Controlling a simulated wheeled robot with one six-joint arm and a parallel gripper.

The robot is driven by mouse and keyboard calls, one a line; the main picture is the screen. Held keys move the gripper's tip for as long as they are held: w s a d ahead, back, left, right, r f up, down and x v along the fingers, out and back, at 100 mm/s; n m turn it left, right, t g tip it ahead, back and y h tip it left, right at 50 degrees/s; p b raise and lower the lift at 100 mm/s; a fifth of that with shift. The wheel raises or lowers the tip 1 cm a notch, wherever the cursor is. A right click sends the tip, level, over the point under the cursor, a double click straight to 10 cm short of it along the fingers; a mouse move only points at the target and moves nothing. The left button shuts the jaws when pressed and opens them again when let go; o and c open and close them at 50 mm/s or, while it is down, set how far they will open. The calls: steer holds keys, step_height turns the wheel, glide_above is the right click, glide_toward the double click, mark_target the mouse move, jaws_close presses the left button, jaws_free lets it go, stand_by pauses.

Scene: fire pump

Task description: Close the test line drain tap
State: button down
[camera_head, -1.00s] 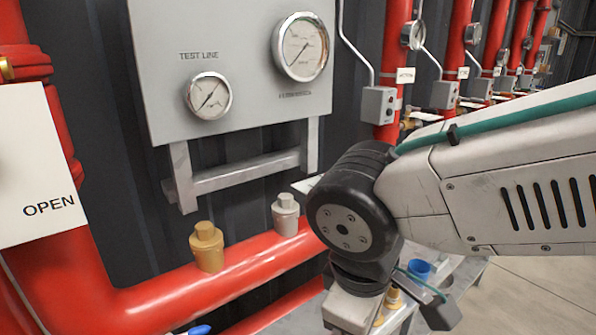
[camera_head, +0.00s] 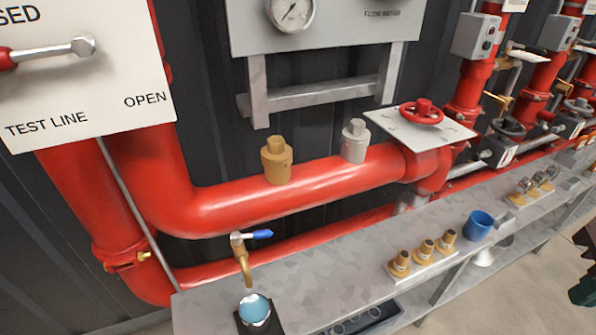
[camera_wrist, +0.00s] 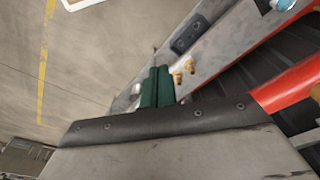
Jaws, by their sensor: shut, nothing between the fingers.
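The drain tap (camera_head: 241,262) is a small brass spout with a blue lever (camera_head: 262,234), left of centre in the head view, in front of the red pipe. The lever points right, roughly level. Below the spout stands a cup with a pale blue top (camera_head: 255,309) on a black base. My gripper (camera_wrist: 159,70) shows in the wrist view as two dark green fingers side by side, shut and empty, over the bench edge and floor. The gripper is well away from the tap. I cannot clearly make out the tap in the wrist view.
A metal bench (camera_head: 330,280) runs along the pipe (camera_head: 290,195), carrying brass fittings (camera_head: 424,249) and a blue cup (camera_head: 479,225). A red handwheel (camera_head: 422,112) sits above the pipe. A TEST LINE sign with a lever (camera_head: 85,95) hangs at upper left. Open floor (camera_head: 535,275) lies at right.

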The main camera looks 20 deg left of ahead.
steer(key=w+a+f+n+g, duration=0.1)
steer(key=w+a+f+n, duration=0.1)
steer(key=a+n, duration=0.5)
steer(key=m+t+y, duration=0.1)
steer(key=m+t, duration=0.1)
steer(key=t, duration=0.1)
glide_toward(253, 236)
steer(key=s+d+r, duration=0.3)
steer(key=s+d, duration=0.2)
steer(key=w+a+f, duration=0.3)
steer(key=w+f, duration=0.3)
steer(key=f, duration=0.4)
steer(key=shift+w, duration=0.2)
